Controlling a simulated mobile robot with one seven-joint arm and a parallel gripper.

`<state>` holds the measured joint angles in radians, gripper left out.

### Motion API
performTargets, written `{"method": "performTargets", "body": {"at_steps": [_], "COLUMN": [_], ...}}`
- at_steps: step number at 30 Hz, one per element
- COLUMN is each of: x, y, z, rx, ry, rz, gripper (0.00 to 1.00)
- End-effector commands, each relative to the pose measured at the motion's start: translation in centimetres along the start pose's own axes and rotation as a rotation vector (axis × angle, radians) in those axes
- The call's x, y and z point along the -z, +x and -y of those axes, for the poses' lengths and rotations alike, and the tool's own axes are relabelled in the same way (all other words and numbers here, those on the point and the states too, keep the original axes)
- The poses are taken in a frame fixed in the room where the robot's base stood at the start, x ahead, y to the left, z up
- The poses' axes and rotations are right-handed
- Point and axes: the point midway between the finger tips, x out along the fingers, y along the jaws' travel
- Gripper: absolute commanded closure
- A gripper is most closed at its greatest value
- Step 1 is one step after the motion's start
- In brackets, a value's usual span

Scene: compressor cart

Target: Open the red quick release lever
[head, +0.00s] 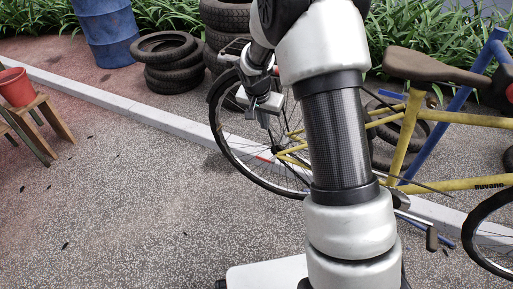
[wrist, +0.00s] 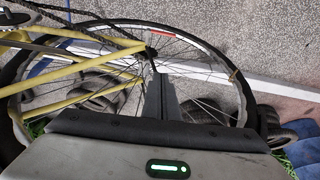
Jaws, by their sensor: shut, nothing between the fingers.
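A small red strip, which looks like the quick release lever (head: 265,157), shows just left of and below the rear hub of a yellow bicycle (head: 395,155) in the head view. In the wrist view a thin red strip (wrist: 188,31) lies up and right of the hub (wrist: 151,53), across the line of the rim; I cannot tell if it is the lever or a rim marking. My gripper (head: 264,119) is shut and empty, above the lever in the head view. In the wrist view its fingertips (wrist: 161,78) point toward the hub and overlap the spokes.
The rear wheel (head: 222,145) stands in front of a pale curb (head: 105,97). Stacked tyres (head: 170,75) and a blue barrel (head: 103,30) are behind. A red bucket (head: 16,87) sits on a wooden stool (head: 50,120) at left. The paving at lower left is clear.

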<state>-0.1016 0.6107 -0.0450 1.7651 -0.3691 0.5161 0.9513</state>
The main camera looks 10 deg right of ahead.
Motion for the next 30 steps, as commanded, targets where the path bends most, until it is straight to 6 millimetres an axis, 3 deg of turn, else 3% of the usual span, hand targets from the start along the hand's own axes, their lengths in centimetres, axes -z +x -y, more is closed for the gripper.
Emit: {"method": "performTargets", "body": {"at_steps": [3,6,22,30], "x": [-0.2,-0.4,-0.5,-0.7], "y": [2.7,4.2,5.5,10.2], "z": [0.7,1.0,1.2,1.1], "rx": [-0.012,-0.017,-0.018,-0.020], "ry": [0.020,0.034,0.042,0.043], "rz": [0.007,0.009,0.009,0.011], "gripper": [1.00,1.00,1.00,1.00]}}
